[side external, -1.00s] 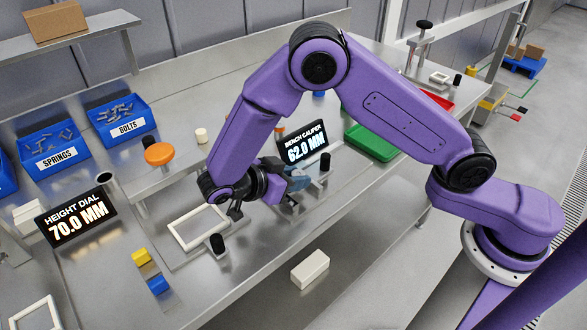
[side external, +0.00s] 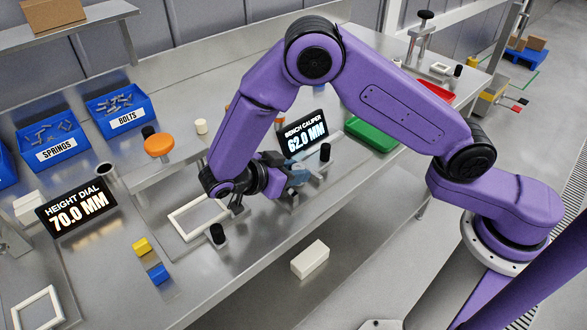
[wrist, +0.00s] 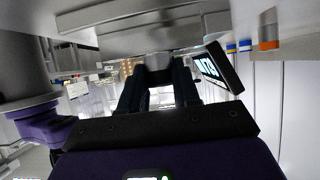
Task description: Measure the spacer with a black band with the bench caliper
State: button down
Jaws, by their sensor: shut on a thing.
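The bench caliper's display (side external: 306,136) reads 62.0 MM in the side view. The same display (wrist: 217,65) shows at the right in the wrist view, strongly tilted. My gripper (wrist: 158,88) reaches forward with its black fingers closed around a small dark and grey piece (wrist: 158,68). I cannot tell whether that piece is the spacer, as no black band can be made out. In the side view my gripper (side external: 284,178) is at the caliper, just below the display. A blue-grey part (side external: 298,173) shows by the fingertips. The contact there is partly hidden.
The height dial display (side external: 77,212) reads 70.0 MM at the left. An orange knob (side external: 159,145), a white square frame (side external: 177,229), a black post (side external: 217,235), and yellow (side external: 141,246) and blue (side external: 158,274) blocks are nearby.

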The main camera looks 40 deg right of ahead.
jog(key=shift+f, duration=0.2)
jog(key=c, duration=0.7)
grip_release()
jog(key=shift+c, duration=0.2)
jog(key=shift+a, duration=0.1)
jog(key=v, duration=1.2)
jog(key=s+d+r+n+y, duration=0.3)
jog(key=s+d+n+y, duration=0.3)
jog(key=s+d+n, duration=0.5)
jog(key=s+d+r+n+y, duration=0.3)
jog(key=s+d+n+y, duration=0.3)
jog(key=s+d+n, duration=0.5)
jog(key=s+n, duration=0.1)
jog(key=n, duration=0.7)
jog(key=shift+n+y, duration=0.3)
